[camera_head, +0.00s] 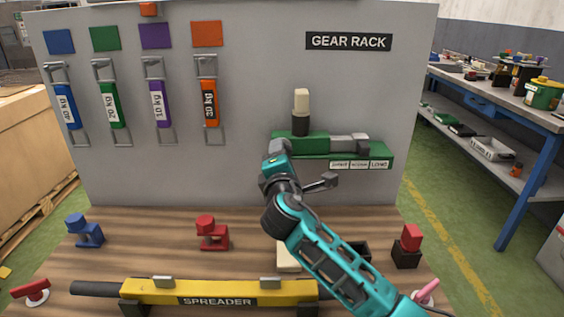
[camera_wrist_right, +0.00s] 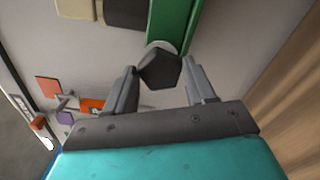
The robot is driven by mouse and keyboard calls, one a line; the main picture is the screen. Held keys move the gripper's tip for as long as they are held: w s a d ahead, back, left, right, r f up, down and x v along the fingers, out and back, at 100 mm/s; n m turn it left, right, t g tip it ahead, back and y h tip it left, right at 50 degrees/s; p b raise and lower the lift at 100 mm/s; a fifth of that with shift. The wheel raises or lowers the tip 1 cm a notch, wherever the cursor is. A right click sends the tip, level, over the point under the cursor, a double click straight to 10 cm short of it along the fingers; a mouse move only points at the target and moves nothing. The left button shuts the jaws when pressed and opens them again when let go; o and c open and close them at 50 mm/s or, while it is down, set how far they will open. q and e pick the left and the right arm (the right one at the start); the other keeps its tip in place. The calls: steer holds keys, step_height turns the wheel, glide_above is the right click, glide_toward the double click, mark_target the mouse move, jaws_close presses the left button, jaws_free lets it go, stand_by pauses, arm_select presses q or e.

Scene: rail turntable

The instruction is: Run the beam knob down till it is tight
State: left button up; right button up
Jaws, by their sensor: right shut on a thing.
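My right gripper (camera_head: 277,152) is at the lower left end of the green beam (camera_head: 305,146) on the grey GEAR RACK panel, and my own wrist hides the spot in the head view. In the right wrist view, a dark faceted knob (camera_wrist_right: 160,70) sits at the end of the green beam (camera_wrist_right: 170,25), between the two grey fingers of the gripper (camera_wrist_right: 161,78). The gripper is shut on this knob. The knob's thread is hidden, so its tightness cannot be seen. My left gripper is not in view.
A yellow SPREADER bar (camera_head: 220,291) lies along the bench front. Blue (camera_head: 85,232) and red (camera_head: 212,235) clamp-like pieces stand on the wood. Several coloured weight-labelled straps hang at the panel's left. A cream-topped black post (camera_head: 301,108) stands above the beam.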

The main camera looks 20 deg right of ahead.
arm_select(q)
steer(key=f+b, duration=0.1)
steer(key=b, duration=0.1)
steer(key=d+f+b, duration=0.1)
steer(key=b, duration=0.1)
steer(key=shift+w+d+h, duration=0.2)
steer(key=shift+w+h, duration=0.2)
arm_select(e)
steer(key=m, duration=1.1)
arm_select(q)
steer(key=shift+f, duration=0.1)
arm_select(e)
steer(key=shift+m, duration=0.4)
steer(key=o, duration=0.9)
steer(key=shift+o, duration=0.2)
